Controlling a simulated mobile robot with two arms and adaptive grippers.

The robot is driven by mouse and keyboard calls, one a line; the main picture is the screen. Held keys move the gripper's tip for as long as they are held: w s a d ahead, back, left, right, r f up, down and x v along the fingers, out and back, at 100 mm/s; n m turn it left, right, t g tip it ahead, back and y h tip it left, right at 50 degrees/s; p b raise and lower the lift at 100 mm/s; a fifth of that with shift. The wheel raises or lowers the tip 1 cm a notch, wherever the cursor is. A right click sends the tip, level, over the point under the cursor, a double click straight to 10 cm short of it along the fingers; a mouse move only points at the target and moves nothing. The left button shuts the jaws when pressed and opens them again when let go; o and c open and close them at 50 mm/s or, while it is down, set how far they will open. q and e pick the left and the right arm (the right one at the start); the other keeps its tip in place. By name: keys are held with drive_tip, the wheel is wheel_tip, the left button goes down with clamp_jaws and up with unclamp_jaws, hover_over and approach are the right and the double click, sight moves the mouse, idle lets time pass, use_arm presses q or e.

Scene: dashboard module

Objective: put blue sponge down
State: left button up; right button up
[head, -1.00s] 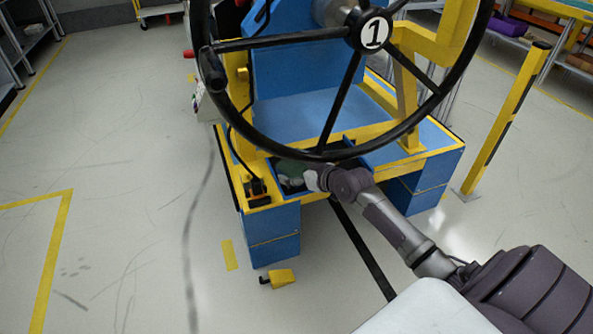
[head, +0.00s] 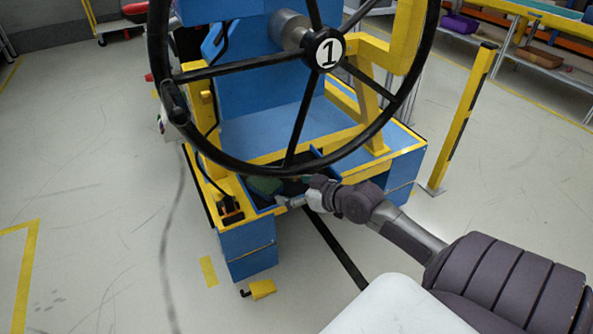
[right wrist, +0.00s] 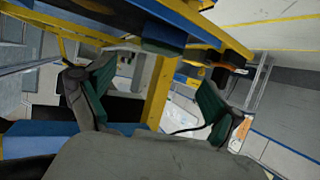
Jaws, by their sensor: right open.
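I cannot make out a blue sponge with certainty in either view. My right gripper (head: 290,198) is at the front of the blue dashboard module, at the open compartment (head: 322,180) below the steering wheel. A dark green shape (head: 265,185) shows at the left of that compartment; I cannot tell whether it is a separate thing. In the right wrist view my right gripper (right wrist: 155,88) has its two green-padded fingers wide apart with no object clearly held between them. A small dark blue block (right wrist: 163,42) shows beyond the fingers, below a blue and yellow edge. My left gripper is out of view.
The black steering wheel (head: 290,168) hangs over the module and partly hides the compartment. A yellow post (head: 463,118) stands at the right. A small yellow block (head: 262,289) lies on the floor in front. The floor at the left is clear.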

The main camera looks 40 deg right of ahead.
drive_tip(key=s+a+f+n+g, duration=0.1)
drive_tip(key=s+a+f+g, duration=0.25)
drive_tip(key=s+a, duration=0.25)
drive_tip(key=s+a+f+g, duration=0.2)
drive_tip(key=s+a+f, duration=0.3)
drive_tip(key=s+a, duration=0.15)
drive_tip(key=s+a+g+h, duration=0.1)
drive_tip(key=s+a+g, duration=0.3)
drive_tip(key=s, duration=0.7)
drive_tip(key=shift+s+a+r+m+h, duration=0.4)
drive_tip(key=shift+a, duration=0.7)
